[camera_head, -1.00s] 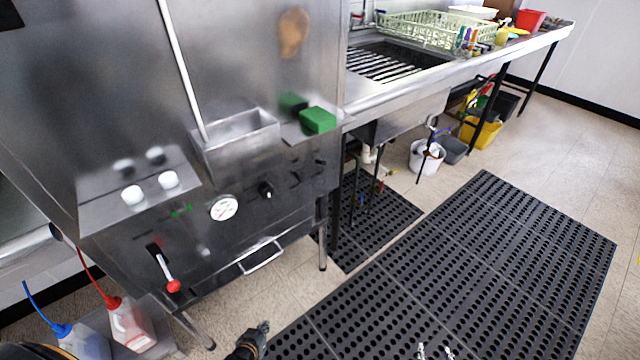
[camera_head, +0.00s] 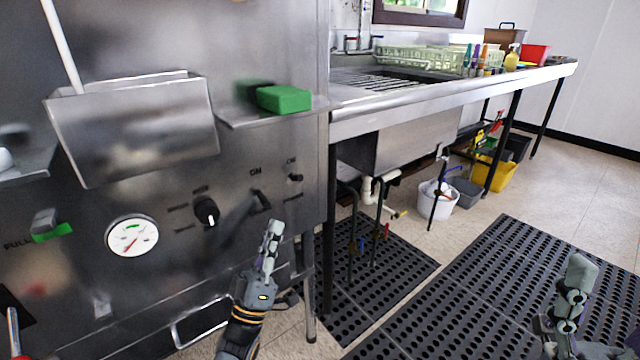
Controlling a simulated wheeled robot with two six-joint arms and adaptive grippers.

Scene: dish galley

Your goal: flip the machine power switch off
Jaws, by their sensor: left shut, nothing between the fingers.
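The steel machine's front panel (camera_head: 165,262) fills the left side. A black lever switch (camera_head: 260,198) sits on it under a small "ON" label. A smaller black control (camera_head: 295,177) is up and to its right, also with small lettering. I cannot read which one is marked power, nor tell the lever's setting for sure. My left gripper (camera_head: 272,230) is shut and empty, pointing up just below and right of the lever switch, seemingly apart from it. My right gripper (camera_head: 579,272) is at the lower right over the floor mat, far from the panel; its finger gap is unclear.
A round knob (camera_head: 206,211) and a dial gauge (camera_head: 132,236) are left of the lever. A green sponge (camera_head: 284,98) lies on the ledge above. A steel handle (camera_head: 200,318) juts out below. The sink counter (camera_head: 400,96) extends right; the black mat (camera_head: 500,285) lies clear.

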